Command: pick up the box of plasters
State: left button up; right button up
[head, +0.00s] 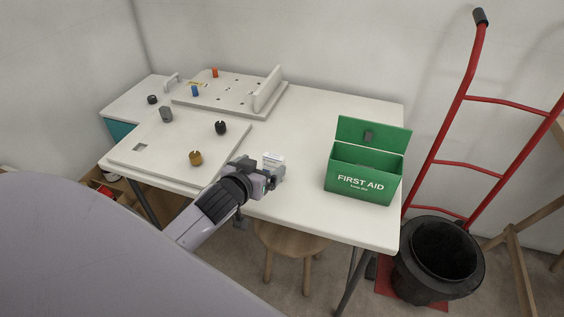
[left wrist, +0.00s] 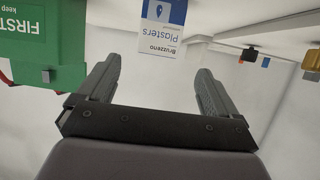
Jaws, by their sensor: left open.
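The box of plasters (head: 273,158) is small and white, and it stands on the white table just beyond my left gripper (head: 273,173). In the left wrist view the box (left wrist: 163,28) shows its "Plasters" lettering and a blue patch at the top edge. There it lies ahead of the gap between the fingers of my left gripper (left wrist: 157,70), which are open with nothing between them. The gripper partly hides the box in the head view. My right gripper is not in view.
A green first aid box (head: 360,184) with its lid up stands to the right on the table (head: 310,113). A pale board (head: 178,145) with several knobs lies to the left. A stool (head: 285,240) is below the front edge, and a red hand truck (head: 450,120) stands at the right.

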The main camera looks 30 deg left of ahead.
aim_at(272, 159)
pick_arm(q)
jog(key=shift+x, duration=3.55)
jog(key=shift+w+d+r, duration=0.1)
jog(key=shift+d, duration=0.05)
jog(key=c, duration=1)
